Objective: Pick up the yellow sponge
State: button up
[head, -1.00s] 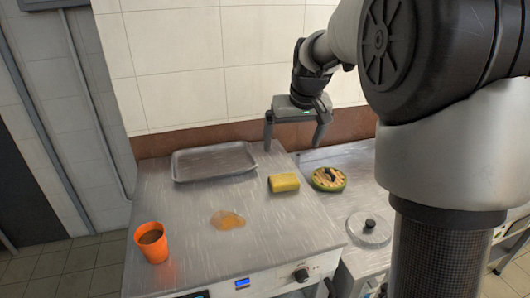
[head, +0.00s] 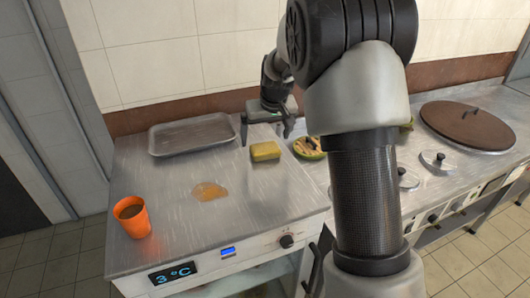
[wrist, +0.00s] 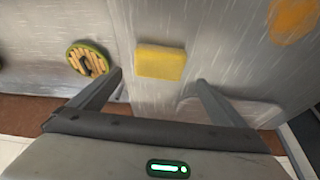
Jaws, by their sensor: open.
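The yellow sponge (head: 265,151) lies flat on the steel counter, to the right of the metal tray. In the wrist view the sponge (wrist: 161,62) sits ahead of the gap between my fingers, with nothing touching it. My gripper (head: 265,138) is open and empty, just above and behind the sponge in the head view. Its two fingers also show spread apart in the wrist view (wrist: 160,78).
A metal tray (head: 153,145) stands at the back left. An orange cup (head: 133,217) with brown contents is front left, and an orange-brown spill (head: 209,191) lies between. A round green-rimmed dish (head: 308,148) is right of the sponge. Lids (head: 438,161) lie farther right.

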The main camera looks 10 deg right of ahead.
aim_at(265, 147)
jog(key=x, duration=0.4)
jog(key=shift+s+d+f+b, duration=0.15)
jog(key=shift+s+b, duration=0.2)
jog(key=shift+s, duration=0.1)
jog(key=shift+w+f, duration=0.25)
jog(key=shift+f, duration=0.1)
jog(key=c, duration=1.1)
notch_tip(265, 147, up, 10)
jog(key=shift+r+p, duration=0.1)
jog(key=shift+p, duration=0.75)
jog(key=shift+o, duration=0.9)
jog(key=shift+c, duration=0.5)
jog(key=shift+s, duration=0.1)
